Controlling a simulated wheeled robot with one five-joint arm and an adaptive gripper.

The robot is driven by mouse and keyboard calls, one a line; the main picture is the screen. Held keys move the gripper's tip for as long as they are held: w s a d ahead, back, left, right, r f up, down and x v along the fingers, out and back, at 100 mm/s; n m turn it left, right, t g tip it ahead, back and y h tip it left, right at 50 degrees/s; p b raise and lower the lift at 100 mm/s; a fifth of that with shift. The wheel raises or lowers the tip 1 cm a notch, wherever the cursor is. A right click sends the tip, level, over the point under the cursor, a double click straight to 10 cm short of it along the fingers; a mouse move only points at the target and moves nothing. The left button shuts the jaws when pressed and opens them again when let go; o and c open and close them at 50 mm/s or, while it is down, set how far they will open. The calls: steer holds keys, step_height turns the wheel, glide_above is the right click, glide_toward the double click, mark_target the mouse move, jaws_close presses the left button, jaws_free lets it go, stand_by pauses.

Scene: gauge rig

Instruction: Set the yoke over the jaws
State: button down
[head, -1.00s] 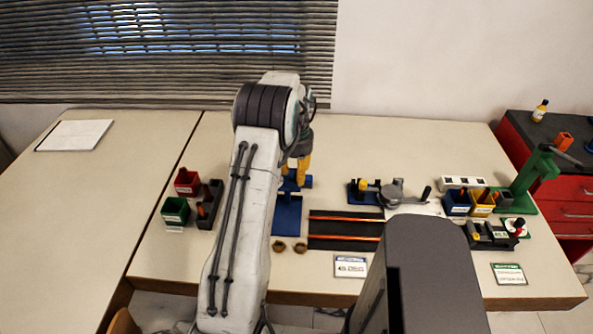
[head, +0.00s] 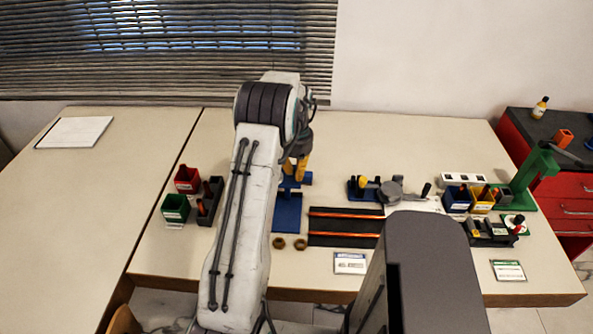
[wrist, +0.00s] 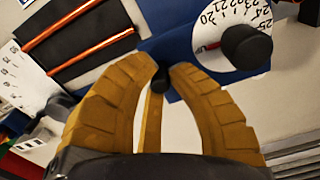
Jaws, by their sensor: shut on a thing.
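My gripper (head: 301,168) has yellow-brown ribbed fingers. In the head view it is low over the blue fixture (head: 287,212) at the middle of the bench, partly hidden by my arm. In the wrist view my gripper (wrist: 160,70) is shut on a small dark piece (wrist: 160,82) between its fingertips. A narrow yellow strip (wrist: 152,122) shows below that piece, between the fingers. A white numbered dial (wrist: 210,32) with a black knob (wrist: 246,47) lies beside the right finger, on blue. I cannot tell which part is the yoke or the jaws.
A black mat (head: 345,226) with two orange rods lies right of the fixture. Two brown rings (head: 300,244) lie in front. Red (head: 187,180) and green (head: 175,208) bins stand left; a grey crank device (head: 391,190) and a green press (head: 525,180) stand right. The rear bench is clear.

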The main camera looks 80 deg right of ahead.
steer(key=w, duration=0.3)
steer(key=w+b, duration=0.1)
steer(key=w, duration=0.2)
steer(key=w+b, duration=0.1)
steer(key=w, duration=0.2)
steer(key=shift+w+a, duration=0.35)
steer(key=shift+a, duration=0.05)
steer(key=c, duration=1.4)
jaws_free()
steer(key=shift+w, duration=0.25)
steer(key=shift+c, duration=0.2)
steer(key=shift+o, duration=1.2)
steer(key=shift+s, duration=0.15)
step_height(320, 180, up, 12)
